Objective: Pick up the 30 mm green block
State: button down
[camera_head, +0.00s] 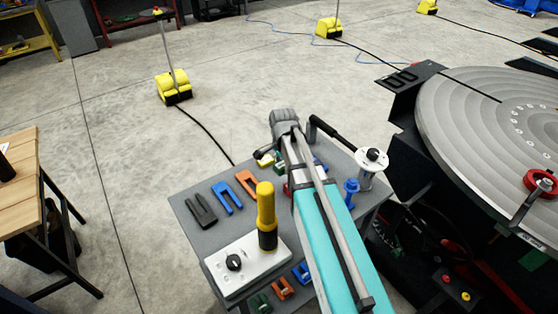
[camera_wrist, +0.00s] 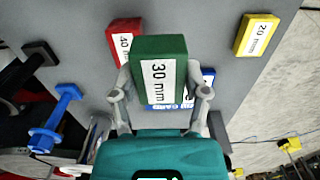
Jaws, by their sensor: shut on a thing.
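The green block (camera_wrist: 174,50) with a white "30 mm" label is in the middle of the wrist view. My gripper (camera_wrist: 161,92) is shut on it, with one finger on each side. In the wrist view the block covers part of the grey table and part of a blue labelled piece behind it. I cannot tell how far the block is above the table. In the head view my arm hides most of the gripper, and I cannot make out the held block clearly there.
A red "40 mm" block (camera_wrist: 122,40) and a yellow "20 mm" block (camera_wrist: 256,34) lie near the held block. A blue spool-shaped piece (camera_wrist: 55,118) stands at the left. On the grey table (camera_head: 188,204) are clamps and a yellow-black handle (camera_head: 266,215). A round turntable (camera_head: 470,115) is at the right.

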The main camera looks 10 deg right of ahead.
jog(key=s+r+p, duration=0.3)
jog(key=s+r, duration=0.1)
jog(key=s, duration=0.5)
jog(key=shift+s+d+r, duration=0.15)
jog(key=shift+d+r, duration=0.05)
jog(key=shift+d, duration=0.15)
